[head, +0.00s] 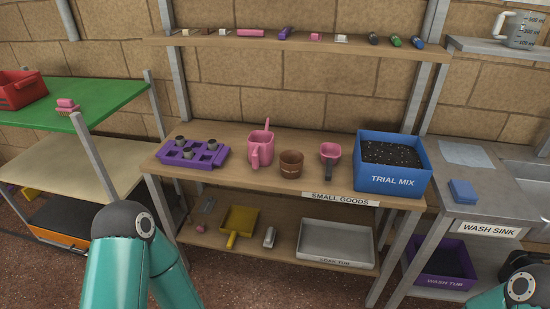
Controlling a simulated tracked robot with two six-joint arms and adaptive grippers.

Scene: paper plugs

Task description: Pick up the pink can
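The pink can (264,143) stands upright on the wooden middle shelf, left of centre in the head view. Its handle faces toward me and a thin pink part, perhaps the spout, rises at its back. Nothing is holding it. Parts of my two arms show at the bottom left and bottom right corners, but neither gripper is in view.
A brown pot (291,165) stands close to the can's right, then a pink scoop (330,153) and a blue TRIAL MIX box (393,181). A purple tray (176,160) with small pots lies left. An upper shelf (300,41) runs above and behind.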

